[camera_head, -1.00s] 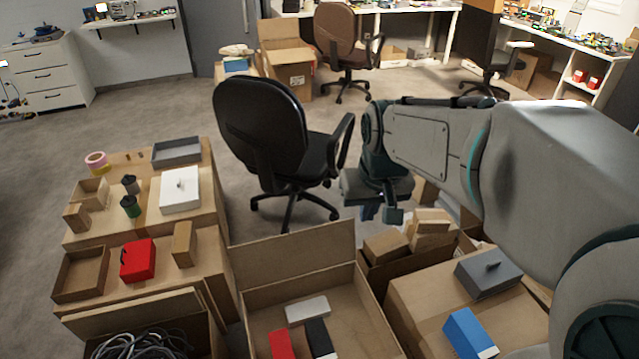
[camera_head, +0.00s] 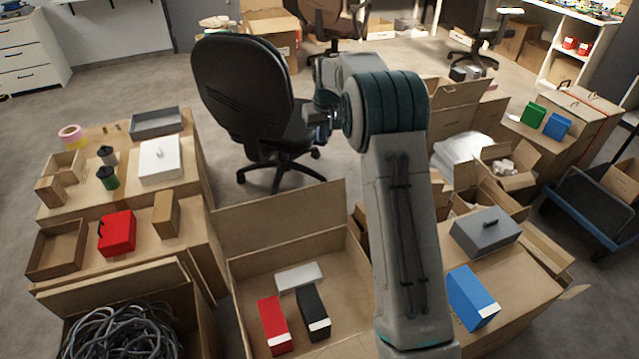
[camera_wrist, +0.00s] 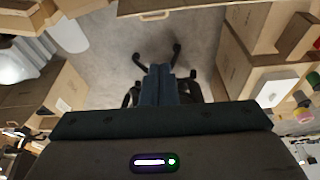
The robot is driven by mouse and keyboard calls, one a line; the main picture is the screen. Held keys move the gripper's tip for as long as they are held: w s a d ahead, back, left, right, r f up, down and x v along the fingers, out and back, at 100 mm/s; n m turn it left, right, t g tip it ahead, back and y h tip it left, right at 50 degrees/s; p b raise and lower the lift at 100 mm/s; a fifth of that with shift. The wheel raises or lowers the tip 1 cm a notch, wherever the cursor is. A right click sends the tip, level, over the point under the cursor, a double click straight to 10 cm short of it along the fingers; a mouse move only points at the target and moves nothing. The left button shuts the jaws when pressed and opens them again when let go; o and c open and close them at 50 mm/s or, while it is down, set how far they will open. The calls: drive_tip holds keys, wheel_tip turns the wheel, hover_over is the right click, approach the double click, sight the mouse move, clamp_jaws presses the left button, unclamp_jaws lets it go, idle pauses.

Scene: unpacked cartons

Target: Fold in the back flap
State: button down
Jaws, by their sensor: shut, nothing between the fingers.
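An open carton (camera_head: 350,262) stands at the front centre of the head view. Its back flap (camera_head: 280,215) stands up and leans slightly backward. Inside lie a red box (camera_head: 274,325), a black box (camera_head: 312,312) and a light grey box (camera_head: 299,277). My gripper (camera_head: 325,125) is behind and above the flap, beside the black chair, partly hidden by my arm. In the wrist view my gripper (camera_wrist: 160,75) has its fingers together, empty, above the floor and the chair's legs. My arm hides part of the carton's right side.
A black office chair (camera_head: 250,100) stands close behind the flap. Cartons with small items (camera_head: 190,235) stand at left, and a carton of cables (camera_head: 125,335) at front left. At right, a closed carton carries a grey box (camera_head: 486,232) and a blue box (camera_head: 470,298).

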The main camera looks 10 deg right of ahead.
drive_tip(key=b+x, duration=0.3)
drive_tip(key=x, duration=1.8)
drive_tip(key=shift+d+f+b, duration=0.4)
drive_tip(key=shift+d, duration=0.1)
drive_tip(key=shift+s+d+r+t+b, duration=0.2)
drive_tip(key=shift+s+t+b, duration=0.2)
drive_tip(key=shift+s+b, duration=0.25)
